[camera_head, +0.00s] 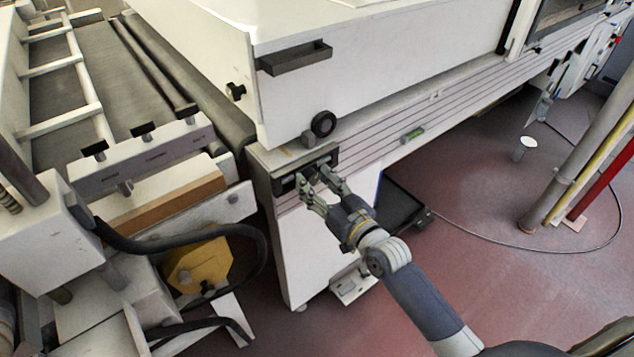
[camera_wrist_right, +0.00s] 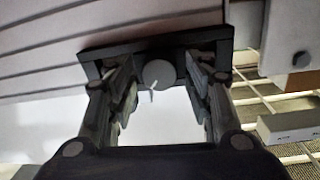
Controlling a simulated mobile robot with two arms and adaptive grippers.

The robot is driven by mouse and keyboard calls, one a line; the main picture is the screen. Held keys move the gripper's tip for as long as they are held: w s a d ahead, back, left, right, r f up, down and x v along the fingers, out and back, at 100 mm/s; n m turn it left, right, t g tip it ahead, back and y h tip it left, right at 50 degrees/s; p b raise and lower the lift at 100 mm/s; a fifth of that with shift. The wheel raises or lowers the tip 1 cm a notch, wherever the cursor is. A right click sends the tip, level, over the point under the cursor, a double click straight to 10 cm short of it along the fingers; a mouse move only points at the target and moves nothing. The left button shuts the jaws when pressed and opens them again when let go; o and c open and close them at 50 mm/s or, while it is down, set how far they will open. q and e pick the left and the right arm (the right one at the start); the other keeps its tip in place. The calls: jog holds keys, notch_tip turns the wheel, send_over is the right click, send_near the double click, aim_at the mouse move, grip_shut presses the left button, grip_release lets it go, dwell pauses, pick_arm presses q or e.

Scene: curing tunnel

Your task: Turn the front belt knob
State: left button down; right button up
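The belt knob (camera_wrist_right: 157,76) is a round grey dial with a white pointer, set in a dark framed panel on the machine's front. In the head view the dark panel (camera_head: 284,187) sits at the machine's lower corner, and my gripper mostly hides the knob. My right gripper (camera_head: 318,182) is open in front of this panel. In the wrist view its two fingers (camera_wrist_right: 164,92) stand apart, one on each side of the knob, with gaps visible. I cannot tell how far the fingertips are from it in depth. My left gripper is not in view.
A black round handwheel (camera_head: 323,123) and a dark handle (camera_head: 294,58) are on the white housing above. A black hose (camera_head: 170,243) curves there.

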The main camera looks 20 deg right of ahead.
jog(key=c, duration=0.7)
jog(key=shift+o, duration=0.2)
jog(key=shift+m, duration=0.3)
jog(key=shift+r+m+p, duration=0.15)
jog(key=shift+m+p, duration=0.25)
jog(key=shift+p, duration=0.2)
jog(key=shift+m+p, duration=0.6)
jog(key=shift+m, duration=0.5)
jog(key=shift+m+p, duration=0.65)
jog(key=shift+m, duration=1.35)
jog(key=shift+d, duration=0.1)
jog(key=o, duration=1)
